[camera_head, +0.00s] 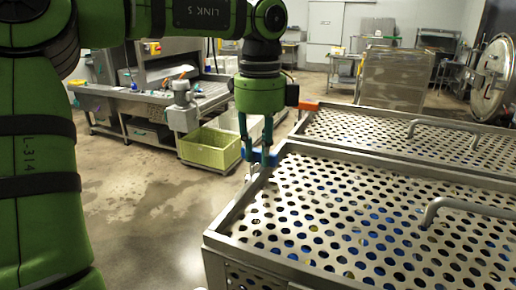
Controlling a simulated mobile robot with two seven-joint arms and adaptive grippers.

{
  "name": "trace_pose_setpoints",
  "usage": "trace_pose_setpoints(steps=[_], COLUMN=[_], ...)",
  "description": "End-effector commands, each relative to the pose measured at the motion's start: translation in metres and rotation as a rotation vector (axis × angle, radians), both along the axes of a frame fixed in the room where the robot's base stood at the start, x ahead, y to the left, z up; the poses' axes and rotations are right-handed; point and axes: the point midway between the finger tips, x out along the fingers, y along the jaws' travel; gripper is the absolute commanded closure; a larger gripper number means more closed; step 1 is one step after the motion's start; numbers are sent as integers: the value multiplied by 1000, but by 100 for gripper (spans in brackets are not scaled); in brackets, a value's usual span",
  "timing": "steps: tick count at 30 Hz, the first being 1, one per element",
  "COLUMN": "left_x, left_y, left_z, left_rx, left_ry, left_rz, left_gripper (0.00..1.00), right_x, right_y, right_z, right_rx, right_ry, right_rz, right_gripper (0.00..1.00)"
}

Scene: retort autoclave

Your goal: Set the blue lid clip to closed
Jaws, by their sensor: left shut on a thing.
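The blue lid clip (273,158) sits at the far left corner of the near perforated metal basket lid (350,215). My left gripper (258,153) reaches down from above and is shut on the blue lid clip at the basket's edge. The fingers cover part of the clip, so I cannot tell whether it is open or closed. My right gripper is not in view.
An orange clip (308,105) sits on a second perforated basket (390,130) behind. Both lids have raised metal handles (455,207). A yellow-green crate (209,148) stands by a metal bench at left. The floor left of the baskets is clear.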

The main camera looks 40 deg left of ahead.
Motion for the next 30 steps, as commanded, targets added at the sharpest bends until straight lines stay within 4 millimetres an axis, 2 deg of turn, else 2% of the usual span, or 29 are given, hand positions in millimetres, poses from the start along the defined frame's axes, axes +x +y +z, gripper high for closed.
trace_pose_setpoints(steps=[9, 25, 26, 27, 30], left_x=[3, 3, 3, 3, 3], left_y=[0, 0, 0, 0, 0], left_z=[1, 1, 1, 1, 1], left_rx=[0, 0, 0, 0, 0], left_ry=[-4, -4, -4, -5, -4], left_rz=[116, 138, 138, 138, 137], left_gripper=[100, 100, 67, 51, 51], right_x=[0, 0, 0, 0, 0], right_y=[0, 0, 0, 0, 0], right_z=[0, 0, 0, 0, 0], right_rx=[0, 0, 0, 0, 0], right_ry=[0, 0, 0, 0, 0], right_rz=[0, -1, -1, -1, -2], right_gripper=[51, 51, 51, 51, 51])
